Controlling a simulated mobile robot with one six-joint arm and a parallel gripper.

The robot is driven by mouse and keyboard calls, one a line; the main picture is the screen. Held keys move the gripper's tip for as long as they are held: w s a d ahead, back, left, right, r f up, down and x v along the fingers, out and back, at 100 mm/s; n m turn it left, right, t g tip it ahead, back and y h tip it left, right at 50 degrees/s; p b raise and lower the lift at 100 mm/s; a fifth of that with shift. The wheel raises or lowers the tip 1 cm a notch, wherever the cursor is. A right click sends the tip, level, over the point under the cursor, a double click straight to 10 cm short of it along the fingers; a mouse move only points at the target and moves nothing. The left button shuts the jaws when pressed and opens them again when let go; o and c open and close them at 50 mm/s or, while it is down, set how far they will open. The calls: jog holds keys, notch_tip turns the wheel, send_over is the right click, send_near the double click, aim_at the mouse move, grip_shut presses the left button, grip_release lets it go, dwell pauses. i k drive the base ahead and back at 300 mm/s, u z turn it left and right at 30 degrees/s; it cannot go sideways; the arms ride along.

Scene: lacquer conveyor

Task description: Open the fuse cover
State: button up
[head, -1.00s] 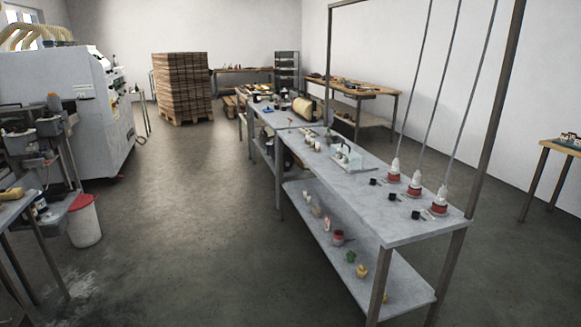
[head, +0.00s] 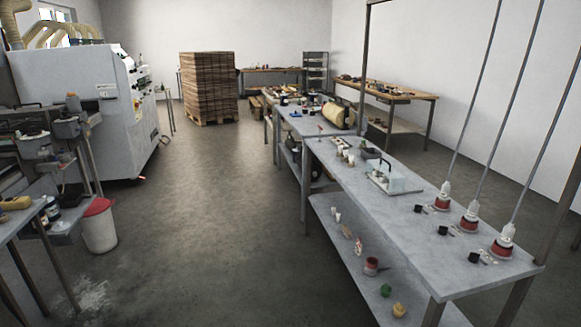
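I cannot make out for sure which thing is the fuse cover. A small clear box-like piece with a dark handle (head: 393,180) sits on the near grey workbench (head: 440,236); I cannot tell if it is the cover. A large grey machine (head: 85,115) with pale hoses on top stands at the left, its right side carrying small controls too small to read. My gripper is not in view.
A white bin with a red lid (head: 99,228) stands at the left by a cluttered stand. A stack of boards (head: 208,88) stands at the back. The central floor (head: 215,220) is clear.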

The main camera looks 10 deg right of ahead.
aim_at(382, 168)
jog(key=u, duration=0.2)
jog(key=i, duration=0.9)
jog(key=u, duration=0.15)
